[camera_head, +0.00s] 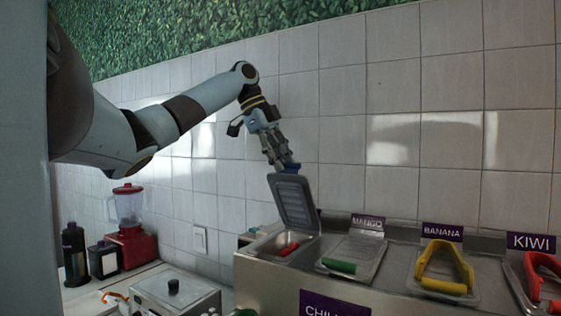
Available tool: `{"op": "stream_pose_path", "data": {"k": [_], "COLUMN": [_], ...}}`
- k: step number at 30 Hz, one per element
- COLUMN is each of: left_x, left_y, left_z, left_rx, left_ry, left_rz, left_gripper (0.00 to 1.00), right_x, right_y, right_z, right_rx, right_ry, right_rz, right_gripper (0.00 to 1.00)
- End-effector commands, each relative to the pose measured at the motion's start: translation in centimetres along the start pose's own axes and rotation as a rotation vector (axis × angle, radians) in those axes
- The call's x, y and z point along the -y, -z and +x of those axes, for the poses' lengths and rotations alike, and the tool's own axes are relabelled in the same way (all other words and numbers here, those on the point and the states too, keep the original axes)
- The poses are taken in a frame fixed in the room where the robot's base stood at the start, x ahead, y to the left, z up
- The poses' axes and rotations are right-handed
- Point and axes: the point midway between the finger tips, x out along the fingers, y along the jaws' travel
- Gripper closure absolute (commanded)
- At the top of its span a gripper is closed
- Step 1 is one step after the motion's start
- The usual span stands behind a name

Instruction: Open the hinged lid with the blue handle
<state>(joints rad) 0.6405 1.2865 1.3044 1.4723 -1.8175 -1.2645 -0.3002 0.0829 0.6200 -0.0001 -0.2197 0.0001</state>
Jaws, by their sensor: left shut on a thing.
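The hinged grey lid (294,200) stands raised and tilted at the left end of the steel topping counter. Its blue handle (291,167) is at its upper edge. My left gripper (286,164) is shut on the blue handle, with its fingers pointing down and partly covering it. Below the lid, the open compartment (268,246) shows its inside, where a red thing (289,249) lies. My right gripper is out of view.
A closed lid with a green handle (339,266) sits beside the open compartment. A yellow handle (444,268) and a red handle (534,272) follow to the right. Label signs (367,223) stand behind them. A red blender (130,230) stands at the left. A tiled wall is behind.

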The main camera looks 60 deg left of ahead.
Motion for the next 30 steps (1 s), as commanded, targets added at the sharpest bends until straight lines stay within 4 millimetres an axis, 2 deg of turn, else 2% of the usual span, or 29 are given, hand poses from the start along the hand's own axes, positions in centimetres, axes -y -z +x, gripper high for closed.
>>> {"op": "stream_pose_path", "data": {"k": [11,12,17,26,30], "left_x": [0.1,0.1,0.0,-0.1,-1.0], "left_y": [0.0,0.0,0.0,-0.1,-0.2], "left_z": [-0.3,-0.3,-0.2,-0.1,0.1], "left_rx": [0.002,0.003,0.002,0.003,0.007], "left_ry": [0.004,0.004,0.002,0.001,-0.003], "left_rz": [0.002,0.002,0.001,0.0,0.0], "left_gripper": [1.0,0.8,0.59,0.59,0.59], "right_x": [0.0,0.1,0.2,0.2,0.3], "right_y": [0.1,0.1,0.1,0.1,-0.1], "right_z": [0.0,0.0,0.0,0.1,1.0], "right_rx": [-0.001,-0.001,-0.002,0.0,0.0], "right_ry": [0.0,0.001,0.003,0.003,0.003], "right_rz": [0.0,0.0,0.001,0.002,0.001], "right_gripper": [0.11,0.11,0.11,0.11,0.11]}}
